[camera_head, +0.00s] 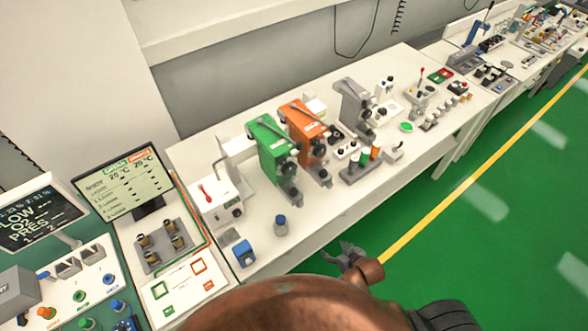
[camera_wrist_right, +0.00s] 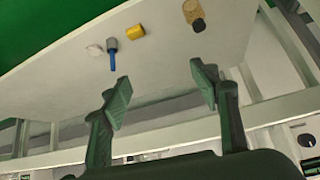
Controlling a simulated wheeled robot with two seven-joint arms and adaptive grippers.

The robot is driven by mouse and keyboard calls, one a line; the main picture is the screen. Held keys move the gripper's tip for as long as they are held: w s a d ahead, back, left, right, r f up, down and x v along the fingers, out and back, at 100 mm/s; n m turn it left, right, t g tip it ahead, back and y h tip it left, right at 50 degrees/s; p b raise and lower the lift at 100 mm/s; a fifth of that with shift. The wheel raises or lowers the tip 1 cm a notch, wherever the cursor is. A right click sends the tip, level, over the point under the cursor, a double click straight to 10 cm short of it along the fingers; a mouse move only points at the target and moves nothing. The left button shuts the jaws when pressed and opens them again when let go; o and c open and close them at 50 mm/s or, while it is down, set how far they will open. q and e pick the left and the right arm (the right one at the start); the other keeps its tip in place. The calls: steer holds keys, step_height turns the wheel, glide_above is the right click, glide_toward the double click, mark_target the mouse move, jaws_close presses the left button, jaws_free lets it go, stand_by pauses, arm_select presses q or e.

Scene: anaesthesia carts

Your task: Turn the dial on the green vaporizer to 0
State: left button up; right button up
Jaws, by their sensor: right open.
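The green vaporizer (camera_head: 268,145) stands upright on the white bench in the head view, left of an orange vaporizer (camera_head: 302,128). Dark round knobs (camera_head: 289,168) show on its front; which one is the dial and its setting are too small to tell. My right gripper (camera_head: 347,249) is in front of the bench's near edge, to the right of and apart from the green vaporizer. In the right wrist view its two fingers (camera_wrist_right: 160,88) are spread with nothing between them. The green vaporizer cannot be made out in the wrist view. My left gripper is not in view.
A grey vaporizer (camera_head: 354,105) stands right of the orange one. A monitor (camera_head: 125,182) stands at the left. The green floor (camera_head: 450,245) right of the gripper is clear.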

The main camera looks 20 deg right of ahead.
steer(key=w+a+r+n+t+y+p, duration=0.1)
steer(key=w+a+r+t, duration=0.15)
steer(key=r, duration=0.45)
steer(key=w+a+r+t+y, duration=0.1)
steer(key=w+r, duration=0.2)
steer(key=r, duration=0.4)
steer(key=w+a+r+n+t+y+p, duration=0.1)
steer(key=w+a+r+t, duration=0.1)
steer(key=r, duration=0.5)
steer(key=t+y, duration=0.2)
steer(key=t, duration=0.2)
glide_toward(291, 170)
steer(key=w, duration=0.1)
steer(key=x, duration=0.3)
steer(key=p+x, duration=0.1)
steer(key=x, duration=0.2)
steer(key=shift+a+r, duration=0.2)
steer(key=shift+a, duration=0.1)
steer(key=shift+x, duration=0.8)
steer(key=shift+f, duration=0.15)
